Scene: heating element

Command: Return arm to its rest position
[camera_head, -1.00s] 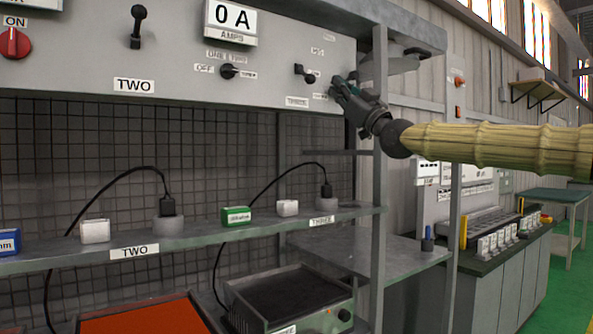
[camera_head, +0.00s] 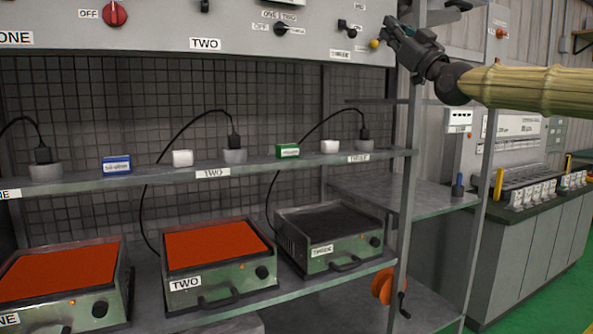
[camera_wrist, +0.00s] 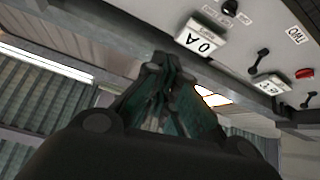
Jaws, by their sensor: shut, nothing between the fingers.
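My gripper (camera_head: 391,30) is at the upper right of the head view, in front of the right end of the grey control panel (camera_head: 255,42). My arm reaches it from the right edge in a yellowish sleeve. In the wrist view my gripper's fingers (camera_wrist: 165,62) are together and hold nothing. They point up past the panel, which shows at the upper right with a display reading 0 A (camera_wrist: 202,40). I cannot tell whether the fingertips touch the panel.
Hot plates one (camera_head: 62,270) and two (camera_head: 215,245) have orange-red tops; hot plate three (camera_head: 328,220) is dark. A shelf (camera_head: 130,183) above carries plugs and small boxes. A grey post (camera_head: 405,180) stands below my gripper. A grey bench (camera_head: 545,230) stands at right.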

